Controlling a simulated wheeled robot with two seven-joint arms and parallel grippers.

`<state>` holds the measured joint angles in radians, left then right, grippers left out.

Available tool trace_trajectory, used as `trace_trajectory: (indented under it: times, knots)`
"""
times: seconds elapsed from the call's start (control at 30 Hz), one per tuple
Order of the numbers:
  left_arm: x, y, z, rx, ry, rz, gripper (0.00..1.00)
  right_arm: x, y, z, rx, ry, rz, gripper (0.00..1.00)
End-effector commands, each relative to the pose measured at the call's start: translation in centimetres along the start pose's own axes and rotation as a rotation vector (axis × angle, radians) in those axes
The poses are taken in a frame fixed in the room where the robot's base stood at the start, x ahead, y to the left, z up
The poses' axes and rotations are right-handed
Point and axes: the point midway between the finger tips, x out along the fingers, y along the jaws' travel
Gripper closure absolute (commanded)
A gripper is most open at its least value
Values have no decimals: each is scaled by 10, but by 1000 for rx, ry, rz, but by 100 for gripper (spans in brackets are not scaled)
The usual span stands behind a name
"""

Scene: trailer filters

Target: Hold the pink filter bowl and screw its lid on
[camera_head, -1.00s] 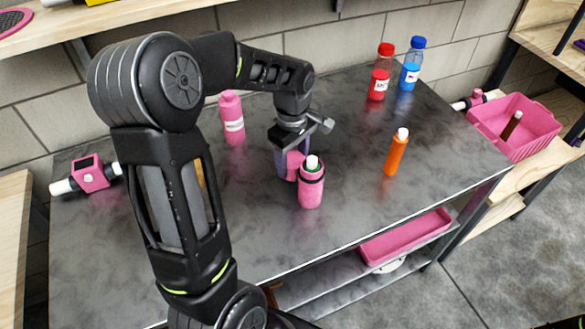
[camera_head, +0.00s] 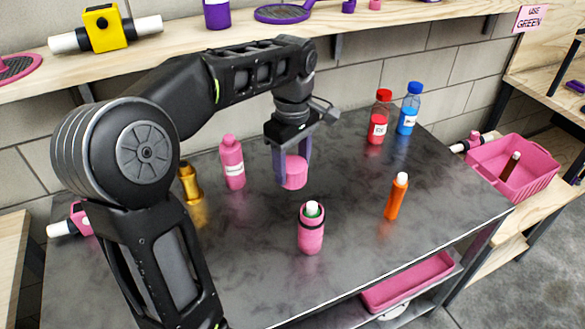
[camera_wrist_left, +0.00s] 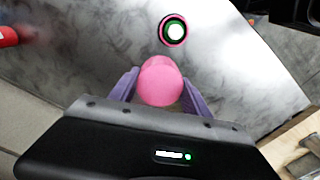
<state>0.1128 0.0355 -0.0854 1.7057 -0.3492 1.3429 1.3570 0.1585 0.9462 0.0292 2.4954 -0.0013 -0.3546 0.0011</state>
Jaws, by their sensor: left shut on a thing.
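The pink filter bowl (camera_head: 311,238) stands upright near the front middle of the grey table, with a black ring near its rim and a green-and-white cartridge inside. It also shows from above in the left wrist view (camera_wrist_left: 173,31). My left gripper (camera_head: 293,168) is shut on a round pink lid (camera_head: 294,178), held between its purple fingers. The lid also shows in the left wrist view (camera_wrist_left: 160,82). The lid is behind the bowl and apart from it; I cannot tell how high above the table it is. My right gripper is not in view.
A pink bottle (camera_head: 232,165) and a gold bottle (camera_head: 191,184) stand left of the lid. An orange bottle (camera_head: 396,196) stands right of the bowl. Red (camera_head: 377,120) and blue (camera_head: 408,110) bottles stand at the back. A pink crate (camera_head: 541,170) is at the right.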

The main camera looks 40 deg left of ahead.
Motion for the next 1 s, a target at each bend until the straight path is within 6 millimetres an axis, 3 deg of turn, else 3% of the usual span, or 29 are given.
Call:
trace_trajectory:
  times: [0.4, 0.63, 0.7, 0.87, 1.0]
  knots:
    - [0, 0, 0, 0, 0, 0, 83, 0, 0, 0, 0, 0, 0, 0]
    - [1, 3, 0, 66, 0, 0, 83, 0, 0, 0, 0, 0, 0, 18]
    - [2, 7, 0, 139, 0, -1, 83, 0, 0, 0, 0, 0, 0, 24]
    - [12, 26, 8, 414, -1, -3, 84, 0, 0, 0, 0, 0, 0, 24]
    - [32, 54, 30, 749, -2, -5, 84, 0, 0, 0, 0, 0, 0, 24]
